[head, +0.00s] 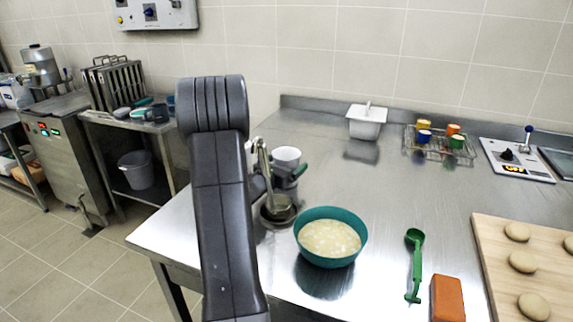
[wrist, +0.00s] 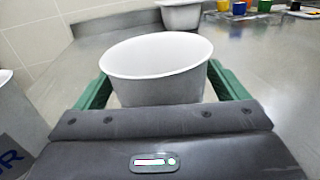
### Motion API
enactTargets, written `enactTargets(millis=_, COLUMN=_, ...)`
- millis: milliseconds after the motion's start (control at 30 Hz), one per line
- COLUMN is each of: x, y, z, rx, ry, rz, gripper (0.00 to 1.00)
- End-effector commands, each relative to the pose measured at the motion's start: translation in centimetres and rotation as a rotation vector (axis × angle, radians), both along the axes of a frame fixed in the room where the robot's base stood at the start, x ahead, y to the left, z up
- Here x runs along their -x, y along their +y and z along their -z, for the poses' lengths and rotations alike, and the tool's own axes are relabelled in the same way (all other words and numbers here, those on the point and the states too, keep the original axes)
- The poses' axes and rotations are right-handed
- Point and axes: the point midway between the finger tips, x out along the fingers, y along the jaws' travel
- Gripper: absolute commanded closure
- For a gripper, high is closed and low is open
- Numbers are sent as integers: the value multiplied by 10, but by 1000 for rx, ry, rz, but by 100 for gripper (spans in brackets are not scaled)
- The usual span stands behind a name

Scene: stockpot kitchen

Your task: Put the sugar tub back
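A white, open-topped tub (wrist: 157,80) stands upright between the green fingers of my gripper (wrist: 160,92); no label shows on its near side. It also shows in the head view (head: 287,155), just beyond my gripper (head: 291,176). One finger is on each side of it, close to its wall. I cannot tell whether they press on it. The tub's base is hidden, so I cannot tell whether it rests on the counter. A second white container (wrist: 14,112) with a blue label ending in "R" is at the left edge of the wrist view.
A teal bowl (head: 329,240) of pale contents and a metal pot (head: 279,211) are near my arm. A green scoop (head: 415,262) lies right. The counter's middle is clear.

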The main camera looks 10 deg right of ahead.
Motion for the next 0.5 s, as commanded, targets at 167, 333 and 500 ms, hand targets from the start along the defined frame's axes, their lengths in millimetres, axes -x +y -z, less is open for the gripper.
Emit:
enactTargets(millis=167, x=0, y=0, z=0, rx=0, ry=0, rz=0, gripper=6)
enactTargets(millis=333, x=0, y=0, z=-2, rx=1, ry=1, rz=0, gripper=6)
enactTargets(millis=500, x=11, y=13, z=-1, rx=-1, ry=1, rz=-3, gripper=6)
